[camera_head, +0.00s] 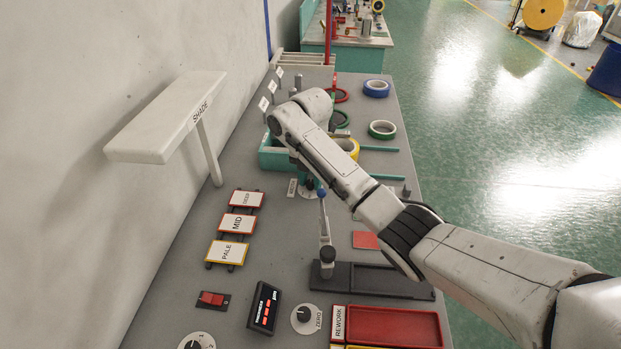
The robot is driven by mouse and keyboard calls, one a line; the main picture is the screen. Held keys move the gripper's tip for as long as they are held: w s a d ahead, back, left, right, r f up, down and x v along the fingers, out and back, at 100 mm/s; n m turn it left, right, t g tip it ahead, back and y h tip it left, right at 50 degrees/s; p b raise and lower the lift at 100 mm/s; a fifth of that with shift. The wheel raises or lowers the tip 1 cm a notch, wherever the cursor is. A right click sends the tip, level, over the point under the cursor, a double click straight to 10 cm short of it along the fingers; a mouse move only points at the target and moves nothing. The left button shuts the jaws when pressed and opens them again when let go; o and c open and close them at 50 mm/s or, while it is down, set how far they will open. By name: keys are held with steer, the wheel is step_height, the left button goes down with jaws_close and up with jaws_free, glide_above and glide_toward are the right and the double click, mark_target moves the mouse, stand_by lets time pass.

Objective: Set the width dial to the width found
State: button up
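I cannot read which dial is marked width, or either setting. My arm reaches from the lower right to the middle of the bench and bends down there. My gripper's fingers are hidden behind my own arm links, so their opening and any contact do not show.
A dark display (264,307) with red digits stands beside the ZERO knob (306,318). A blue-tipped lever (326,240) rises from a dark base. Tape rolls (382,129) lie at the far right. A SHADE shelf (165,115) overhangs the left. A red REWORK tray (394,326) is in front.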

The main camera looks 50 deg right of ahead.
jaws_close()
steer(key=shift+r, duration=0.1)
